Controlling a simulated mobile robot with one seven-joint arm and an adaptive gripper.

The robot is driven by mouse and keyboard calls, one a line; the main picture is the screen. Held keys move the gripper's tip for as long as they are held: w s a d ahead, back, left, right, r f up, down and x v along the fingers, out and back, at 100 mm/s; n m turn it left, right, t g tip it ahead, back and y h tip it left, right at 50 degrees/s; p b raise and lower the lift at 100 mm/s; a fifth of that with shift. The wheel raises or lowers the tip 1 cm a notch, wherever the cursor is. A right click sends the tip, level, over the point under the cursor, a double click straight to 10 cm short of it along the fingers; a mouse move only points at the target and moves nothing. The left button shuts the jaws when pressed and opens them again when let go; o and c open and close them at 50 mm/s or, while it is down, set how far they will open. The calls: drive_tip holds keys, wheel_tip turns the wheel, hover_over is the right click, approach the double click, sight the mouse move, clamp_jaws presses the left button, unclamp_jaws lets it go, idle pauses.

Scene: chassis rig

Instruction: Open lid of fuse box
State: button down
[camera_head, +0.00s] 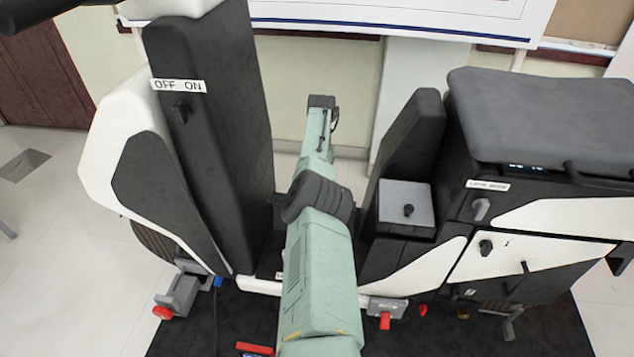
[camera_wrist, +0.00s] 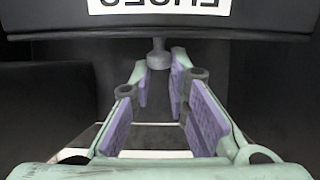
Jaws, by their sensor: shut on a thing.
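A dark panel (camera_wrist: 60,52) with a white label (camera_wrist: 160,8) spans the top of the wrist view. The label reads upside down and is cut off by the frame; it appears to say FUSES. A small grey knob (camera_wrist: 158,56) sticks out below the label. My gripper (camera_wrist: 159,82) has its purple-padded fingers on either side of the knob's lower end and is shut on it. In the head view my green arm hides the gripper and most of the fuse box. Whether the lid is raised at all cannot be told.
A tall dark column (camera_head: 205,120) with an OFF/ON switch (camera_head: 180,112) stands left of my arm. A grey-topped box with a black knob (camera_head: 408,210) and a padded seat-like block (camera_head: 545,115) stand to the right. Dark surfaces flank the fingers closely.

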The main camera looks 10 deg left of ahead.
drive_tip(key=shift+s+d+f, duration=0.15)
drive_tip(key=shift+f, duration=0.25)
drive_tip(key=c, duration=1.8)
unclamp_jaws()
drive_tip(key=shift+o, duration=1.4)
drive_tip(key=shift+r, duration=0.15)
drive_tip(key=shift+w+r, duration=0.1)
drive_tip(key=shift+w, duration=0.1)
wheel_tip(320, 180, up, 10)
drive_tip(key=shift+s, duration=0.1)
